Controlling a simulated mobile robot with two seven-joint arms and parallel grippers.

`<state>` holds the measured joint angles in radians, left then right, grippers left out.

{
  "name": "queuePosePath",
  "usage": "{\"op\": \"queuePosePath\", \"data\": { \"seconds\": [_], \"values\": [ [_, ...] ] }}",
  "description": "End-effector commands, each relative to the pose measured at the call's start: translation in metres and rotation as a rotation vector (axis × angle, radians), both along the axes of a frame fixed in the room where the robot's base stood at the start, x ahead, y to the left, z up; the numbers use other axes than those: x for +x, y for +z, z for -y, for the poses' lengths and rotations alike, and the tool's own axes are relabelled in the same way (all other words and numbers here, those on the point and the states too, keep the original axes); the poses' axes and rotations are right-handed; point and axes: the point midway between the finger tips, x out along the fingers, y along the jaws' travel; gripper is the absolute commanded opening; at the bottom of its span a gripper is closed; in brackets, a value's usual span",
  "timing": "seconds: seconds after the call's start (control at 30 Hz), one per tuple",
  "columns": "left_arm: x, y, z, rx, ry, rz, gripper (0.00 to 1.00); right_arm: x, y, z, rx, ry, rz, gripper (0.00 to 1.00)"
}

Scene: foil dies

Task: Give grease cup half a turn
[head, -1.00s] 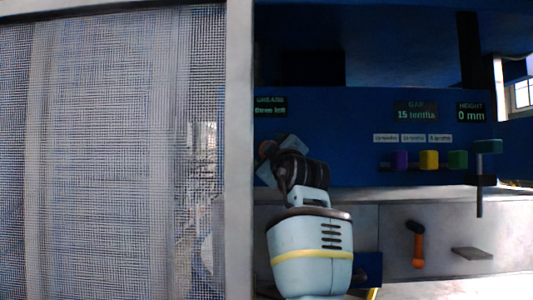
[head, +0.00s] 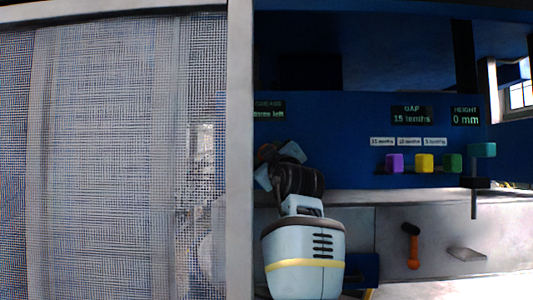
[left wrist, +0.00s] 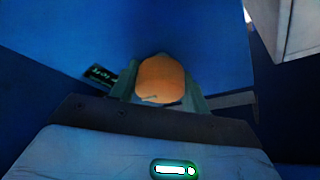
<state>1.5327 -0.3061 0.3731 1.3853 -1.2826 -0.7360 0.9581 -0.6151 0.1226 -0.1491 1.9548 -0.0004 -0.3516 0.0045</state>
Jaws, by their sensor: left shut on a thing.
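The grease cup, a round orange cap (left wrist: 160,80), sits in the middle of the left wrist view, against a blue panel. My left gripper (left wrist: 158,88) is shut on it, with one finger at each side. In the head view my left gripper (head: 276,163) is up at the blue panel beside the grey post, below the green grease display (head: 269,110), which seems to read "three left". There the cup is dark and mostly hidden by the gripper and wrist. My right gripper is out of view.
A grey post (head: 240,150) and mesh screen (head: 110,150) fill the left. To the right are purple (head: 394,163), yellow (head: 424,163) and green (head: 452,162) blocks, a teal-topped lever (head: 482,150), an orange-handled hammer (head: 413,252) and a flat grey plate (head: 467,254).

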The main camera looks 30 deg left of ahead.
Motion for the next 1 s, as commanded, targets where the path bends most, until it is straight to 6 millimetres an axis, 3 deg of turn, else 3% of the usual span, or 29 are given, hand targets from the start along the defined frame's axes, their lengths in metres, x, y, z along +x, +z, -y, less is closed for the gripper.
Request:
{"op": "queuePosePath", "data": {
  "seconds": [0.5,0.53,0.7,1.0],
  "values": [
    [-0.0005,0.0003,-0.0006,0.101,0.002,-0.061,0.24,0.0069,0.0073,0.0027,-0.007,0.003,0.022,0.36],
    [-0.0004,0.0003,-0.0007,0.101,0.002,-0.061,0.48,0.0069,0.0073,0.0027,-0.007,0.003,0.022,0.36],
    [-0.0005,0.0004,-0.0005,0.1,0.001,-0.061,0.68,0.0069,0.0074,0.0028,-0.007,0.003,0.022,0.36],
    [-0.0004,0.0002,-0.0005,0.099,0.0,-0.061,0.68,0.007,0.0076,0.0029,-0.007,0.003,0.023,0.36]
  ]
}}
